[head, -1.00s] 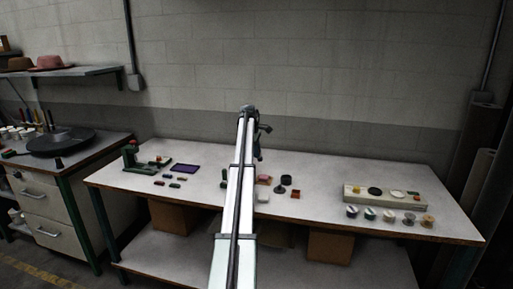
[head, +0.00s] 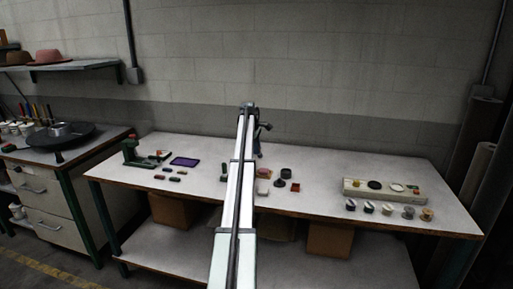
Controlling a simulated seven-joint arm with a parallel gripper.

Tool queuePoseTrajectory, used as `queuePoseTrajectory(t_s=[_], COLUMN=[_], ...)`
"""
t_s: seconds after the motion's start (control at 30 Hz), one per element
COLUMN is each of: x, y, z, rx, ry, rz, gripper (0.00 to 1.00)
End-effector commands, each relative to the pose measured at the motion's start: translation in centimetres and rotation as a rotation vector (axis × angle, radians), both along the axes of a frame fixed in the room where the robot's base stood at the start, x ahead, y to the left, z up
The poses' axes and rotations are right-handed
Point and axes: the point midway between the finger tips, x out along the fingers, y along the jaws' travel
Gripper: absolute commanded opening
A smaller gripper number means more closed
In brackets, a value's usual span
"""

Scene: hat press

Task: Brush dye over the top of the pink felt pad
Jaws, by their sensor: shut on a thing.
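The pink felt pad (head: 264,173) lies on the middle of the white worktop, just right of my arm, small in the head view. My gripper (head: 258,152) is above and behind the pad, small and dark against the wall and the table's back edge. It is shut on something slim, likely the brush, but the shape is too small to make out. I cannot tell whether it touches the pad. A dark round pot (head: 286,173) stands right of the pad. My arm hides part of the table left of the pad.
A small red-brown tray (head: 295,187) is near the pad. A green press (head: 134,153) and a purple tray (head: 185,161) stand left. A pale rack (head: 355,189) with several cups in front stands right. A turntable (head: 40,137) is on the left bench.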

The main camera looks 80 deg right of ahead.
Motion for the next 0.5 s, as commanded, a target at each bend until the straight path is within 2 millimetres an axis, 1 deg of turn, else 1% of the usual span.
queuePoseTrajectory(t_s=[0.5], x=[0.0], y=[0.1], z=[-4.7], rx=[0.001], ry=[0.000], rz=[0.000], gripper=[0.00])
